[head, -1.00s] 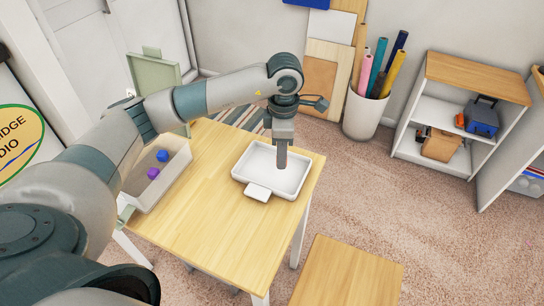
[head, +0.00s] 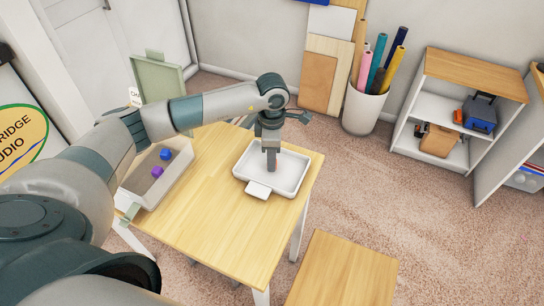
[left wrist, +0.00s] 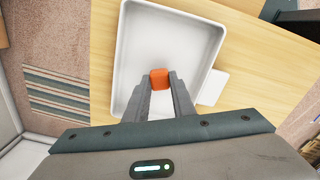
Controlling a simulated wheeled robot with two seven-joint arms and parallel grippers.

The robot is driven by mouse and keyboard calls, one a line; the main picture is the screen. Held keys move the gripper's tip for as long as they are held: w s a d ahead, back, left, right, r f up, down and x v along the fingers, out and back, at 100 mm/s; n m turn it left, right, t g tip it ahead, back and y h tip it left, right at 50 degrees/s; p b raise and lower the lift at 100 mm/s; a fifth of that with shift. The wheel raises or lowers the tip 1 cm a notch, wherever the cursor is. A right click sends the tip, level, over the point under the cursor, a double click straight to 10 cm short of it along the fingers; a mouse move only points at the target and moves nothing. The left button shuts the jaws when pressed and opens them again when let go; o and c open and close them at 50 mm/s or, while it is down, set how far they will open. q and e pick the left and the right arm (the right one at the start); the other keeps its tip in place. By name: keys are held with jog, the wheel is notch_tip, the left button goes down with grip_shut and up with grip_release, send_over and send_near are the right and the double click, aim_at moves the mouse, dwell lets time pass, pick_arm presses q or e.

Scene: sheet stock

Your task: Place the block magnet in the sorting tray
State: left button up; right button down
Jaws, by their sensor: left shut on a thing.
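The white sorting tray (head: 297,181) lies on the wooden table, and its rim and a side tab also show in the left wrist view (left wrist: 208,25). My left gripper (head: 271,166) points down over the inside of the tray. In the left wrist view its fingers (left wrist: 160,88) are shut on an orange block (left wrist: 159,78), which I take as the block magnet. The block shows within the tray's outline. I cannot tell whether it touches the tray floor. In the head view the fingers hide the block. My right gripper does not show.
The table (head: 225,225) is clear in front. A second wooden top (head: 345,272) is at the lower right.

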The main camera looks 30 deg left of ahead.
pick_arm(q)
jog(key=shift+f, duration=0.4)
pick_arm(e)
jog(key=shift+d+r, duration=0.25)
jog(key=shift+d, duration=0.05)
pick_arm(q)
jog(key=shift+f, duration=0.1)
jog(key=shift+f, duration=0.1)
jog(key=o, duration=1)
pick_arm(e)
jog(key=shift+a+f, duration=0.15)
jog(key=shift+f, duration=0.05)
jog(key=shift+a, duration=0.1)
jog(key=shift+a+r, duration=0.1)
